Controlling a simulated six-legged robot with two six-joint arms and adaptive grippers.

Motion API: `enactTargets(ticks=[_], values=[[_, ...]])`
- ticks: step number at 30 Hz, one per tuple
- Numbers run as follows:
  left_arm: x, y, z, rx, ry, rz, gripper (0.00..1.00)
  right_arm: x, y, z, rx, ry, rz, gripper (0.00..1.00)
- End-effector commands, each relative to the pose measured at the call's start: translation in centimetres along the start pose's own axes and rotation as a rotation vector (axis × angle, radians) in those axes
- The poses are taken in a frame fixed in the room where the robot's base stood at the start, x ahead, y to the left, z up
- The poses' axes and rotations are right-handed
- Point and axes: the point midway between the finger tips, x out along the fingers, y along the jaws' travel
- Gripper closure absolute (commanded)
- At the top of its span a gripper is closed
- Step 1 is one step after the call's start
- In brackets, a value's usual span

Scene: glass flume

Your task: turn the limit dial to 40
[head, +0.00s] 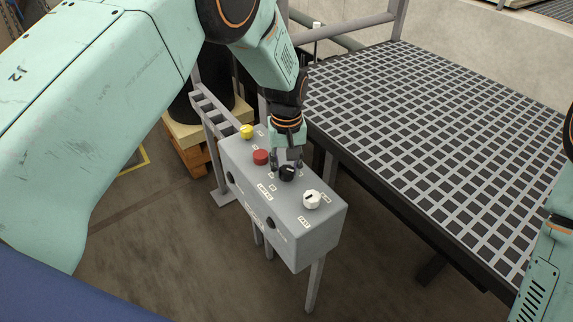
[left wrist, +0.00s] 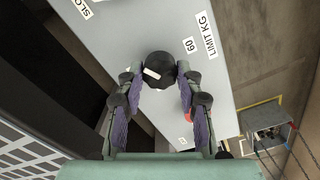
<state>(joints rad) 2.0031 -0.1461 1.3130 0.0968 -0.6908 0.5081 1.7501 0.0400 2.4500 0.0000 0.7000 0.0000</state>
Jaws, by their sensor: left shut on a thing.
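The limit dial (head: 287,174) is a black knob on the sloped top of a grey control box (head: 317,232). In the left wrist view the dial (left wrist: 160,64) shows a white pointer mark, directed toward the lower left of the picture. Labels "LIMIT KG" (left wrist: 206,35) and "60" (left wrist: 190,45) are beside it; no 40 can be read. My left gripper (head: 287,163) is over the dial, and in the left wrist view its two fingers (left wrist: 157,76) are closed on the dial's opposite sides. My right gripper is out of view.
A white knob (head: 312,199) sits close to the dial on one side; a red button (head: 260,157) and a yellow button (head: 246,131) sit on the other. My right arm shows at the right edge.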

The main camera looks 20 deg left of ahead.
Motion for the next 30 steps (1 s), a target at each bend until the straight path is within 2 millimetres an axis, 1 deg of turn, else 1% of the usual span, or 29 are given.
enactTargets(ticks=[20,25,30], values=[[-0.2,0.1,-0.2,0.041,0.006,0.002,0.96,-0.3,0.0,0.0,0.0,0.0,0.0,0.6],[-0.3,0.1,-0.2,0.103,0.007,0.003,0.96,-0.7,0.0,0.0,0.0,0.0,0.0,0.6],[-0.4,0.1,-0.3,0.23,0.008,0.003,0.96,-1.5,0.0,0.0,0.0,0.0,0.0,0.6]])
